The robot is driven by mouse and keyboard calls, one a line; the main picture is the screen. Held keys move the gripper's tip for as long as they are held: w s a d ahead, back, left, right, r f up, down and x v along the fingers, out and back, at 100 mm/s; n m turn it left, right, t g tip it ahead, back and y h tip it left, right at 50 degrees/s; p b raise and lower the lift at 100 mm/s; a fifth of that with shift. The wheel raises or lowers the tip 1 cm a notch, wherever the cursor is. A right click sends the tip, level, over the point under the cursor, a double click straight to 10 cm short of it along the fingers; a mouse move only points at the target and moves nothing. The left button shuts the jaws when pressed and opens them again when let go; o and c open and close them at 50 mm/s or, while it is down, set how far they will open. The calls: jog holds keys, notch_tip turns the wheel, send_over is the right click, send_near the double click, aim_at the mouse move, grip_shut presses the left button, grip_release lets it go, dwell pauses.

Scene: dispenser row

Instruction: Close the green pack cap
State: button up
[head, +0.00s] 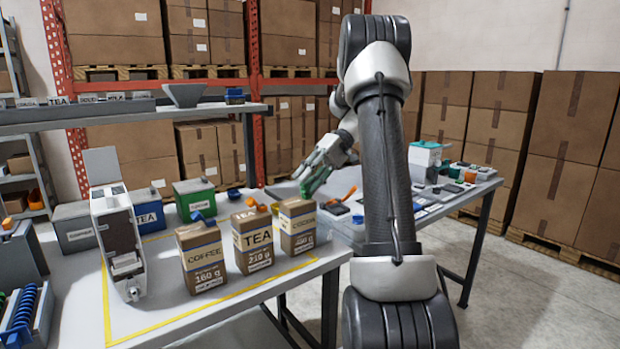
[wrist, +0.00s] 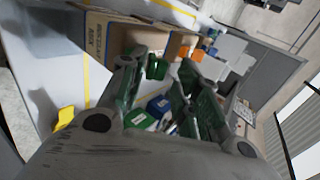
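The cocoa pack (head: 298,232) is a brown carton with a blue band, standing upright at the right end of the pack row. My gripper (head: 310,180), with green fingers, is just above its top. In the wrist view my gripper (wrist: 165,65) has its fingers spread apart. A small green piece (wrist: 157,68), seemingly the green cap, shows between them beside the pack (wrist: 110,38). I cannot tell whether the fingers touch it. In the head view the cap blends with the green fingers, so its angle is unclear.
The tea pack (head: 254,242) with an orange cap and the coffee pack (head: 202,258) with a blue cap stand to the left. A white dispenser (head: 118,245) is further left. A second table (head: 420,218) with small items lies behind, right.

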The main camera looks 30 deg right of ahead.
jog(key=v, duration=1.2)
